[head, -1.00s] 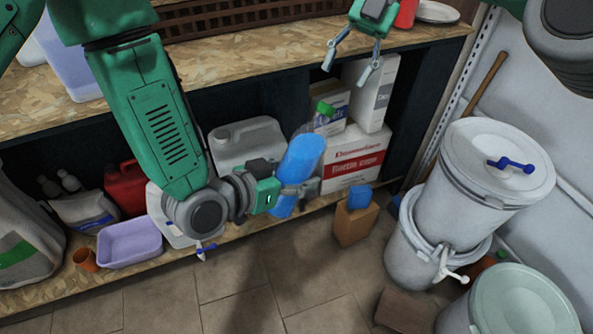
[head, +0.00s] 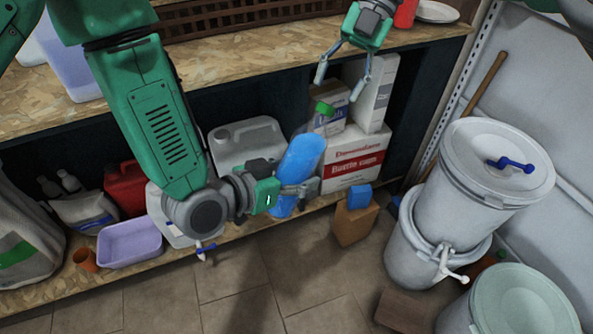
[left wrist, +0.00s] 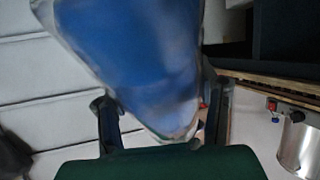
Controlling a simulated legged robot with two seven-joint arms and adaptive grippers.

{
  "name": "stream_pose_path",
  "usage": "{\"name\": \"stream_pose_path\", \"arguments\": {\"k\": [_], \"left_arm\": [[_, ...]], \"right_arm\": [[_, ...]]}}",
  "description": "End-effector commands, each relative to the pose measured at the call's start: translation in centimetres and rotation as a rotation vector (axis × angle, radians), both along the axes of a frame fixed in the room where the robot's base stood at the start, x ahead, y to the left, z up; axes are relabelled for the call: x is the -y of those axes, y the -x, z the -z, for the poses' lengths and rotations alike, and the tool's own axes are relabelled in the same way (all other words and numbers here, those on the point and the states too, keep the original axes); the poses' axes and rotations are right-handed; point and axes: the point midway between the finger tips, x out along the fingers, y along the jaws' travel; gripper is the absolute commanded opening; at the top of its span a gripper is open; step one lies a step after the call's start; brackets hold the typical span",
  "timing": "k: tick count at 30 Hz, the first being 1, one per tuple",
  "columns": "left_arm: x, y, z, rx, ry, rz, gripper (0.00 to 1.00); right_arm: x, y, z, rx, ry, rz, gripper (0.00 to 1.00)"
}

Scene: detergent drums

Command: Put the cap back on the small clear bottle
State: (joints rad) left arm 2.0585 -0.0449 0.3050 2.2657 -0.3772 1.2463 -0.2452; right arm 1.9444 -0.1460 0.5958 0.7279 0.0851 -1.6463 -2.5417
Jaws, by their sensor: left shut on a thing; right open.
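The clear bottle (head: 300,158) holds blue liquid and leans to the right, its top toward the upper right. My left gripper (head: 297,190) is shut on its lower part. In the left wrist view the blue bottle (left wrist: 140,60) fills the space between the fingers, blurred. A green cap (head: 324,108) shows at the bottle's upper end; I cannot tell whether it is seated on the neck. My right gripper (head: 340,86) is open and empty, pointing down just above the green cap, apart from it.
Boxes (head: 355,158) stand on the lower shelf behind the bottle. A brown container with a blue top (head: 357,218) stands in front. White drums (head: 490,180) are at the right. A lilac tub (head: 130,245) and a grey canister (head: 245,140) are at the left. The upper shelf (head: 230,70) is above.

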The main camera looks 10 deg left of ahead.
Motion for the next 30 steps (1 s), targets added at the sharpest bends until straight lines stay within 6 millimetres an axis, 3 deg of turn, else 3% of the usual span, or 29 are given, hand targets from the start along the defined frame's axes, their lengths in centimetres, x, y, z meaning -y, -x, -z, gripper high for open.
{"name": "stream_pose_path", "arguments": {"k": [9,20,24,30], "left_arm": [[0.0,-0.1,-0.1,0.002,0.002,0.0,0.0],[0.0,-0.1,-0.1,0.002,0.002,0.0,0.0],[0.0,-0.1,-0.1,0.002,0.002,0.0,0.0],[0.0,-0.1,-0.1,0.003,0.002,-0.001,0.0]], "right_arm": [[-1.2,1.9,2.7,0.0,0.0,0.0,0.46],[-1.3,2.1,3.0,0.001,0.0,0.0,0.46],[-1.3,2.1,3.0,0.001,0.0,0.0,0.0],[-1.3,2.1,3.0,0.001,0.0,0.0,0.0]]}}
